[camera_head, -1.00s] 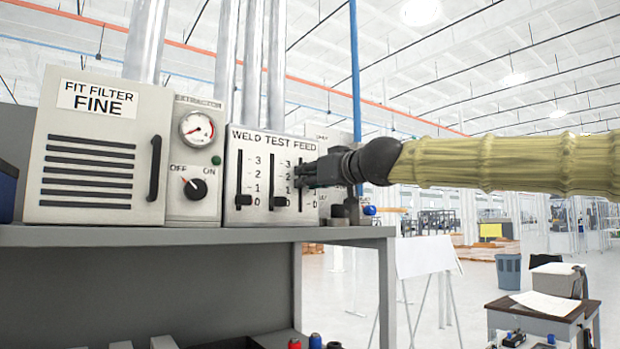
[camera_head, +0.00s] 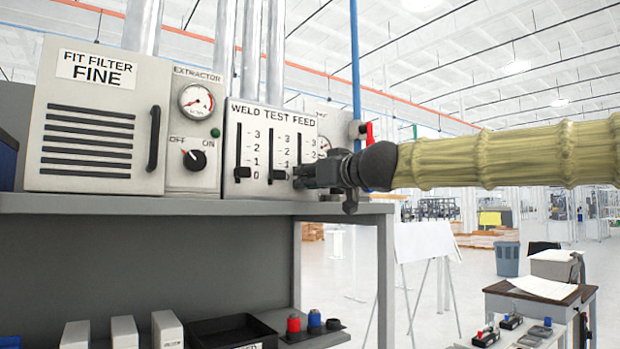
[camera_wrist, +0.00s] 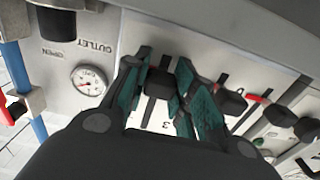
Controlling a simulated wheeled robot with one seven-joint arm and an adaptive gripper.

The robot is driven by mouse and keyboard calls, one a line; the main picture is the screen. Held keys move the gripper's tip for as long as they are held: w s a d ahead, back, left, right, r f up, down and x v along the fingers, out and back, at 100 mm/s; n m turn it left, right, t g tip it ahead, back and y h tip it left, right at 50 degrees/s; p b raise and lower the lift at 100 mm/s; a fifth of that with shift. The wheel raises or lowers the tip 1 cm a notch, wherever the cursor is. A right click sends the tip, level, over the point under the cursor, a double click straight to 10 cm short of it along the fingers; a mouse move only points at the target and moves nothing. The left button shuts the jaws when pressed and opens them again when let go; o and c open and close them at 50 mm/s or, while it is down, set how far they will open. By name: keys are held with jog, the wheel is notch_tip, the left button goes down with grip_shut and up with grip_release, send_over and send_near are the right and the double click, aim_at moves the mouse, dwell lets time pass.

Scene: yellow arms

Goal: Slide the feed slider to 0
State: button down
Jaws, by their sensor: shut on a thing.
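The feed slider is the rightmost of three on the WELD TEST FEED panel (camera_head: 262,117). Its black knob (camera_wrist: 158,84) shows between my fingers in the wrist view. My gripper (camera_head: 304,176) is shut on it, low on the panel, about level with the 0 mark. In the head view my gripper hides the knob and the lower feed scale, so its exact reading cannot be told. The weld slider knob (camera_head: 243,172) and test slider knob (camera_head: 279,174) sit at about 0.
The test knob lies close to the left of my gripper. The extractor panel (camera_head: 186,118) and filter box (camera_head: 92,155) stand further left. The grey shelf (camera_head: 150,205) runs just below. A blue pipe (camera_head: 355,60) with a red-handled valve (camera_head: 368,133) is behind my wrist.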

jog(key=shift+f, duration=0.4)
jog(key=c, duration=1.4)
grip_release()
jog(key=shift+o, duration=1.2)
jog(key=shift+r, duration=0.15)
jog(key=v, duration=1.2)
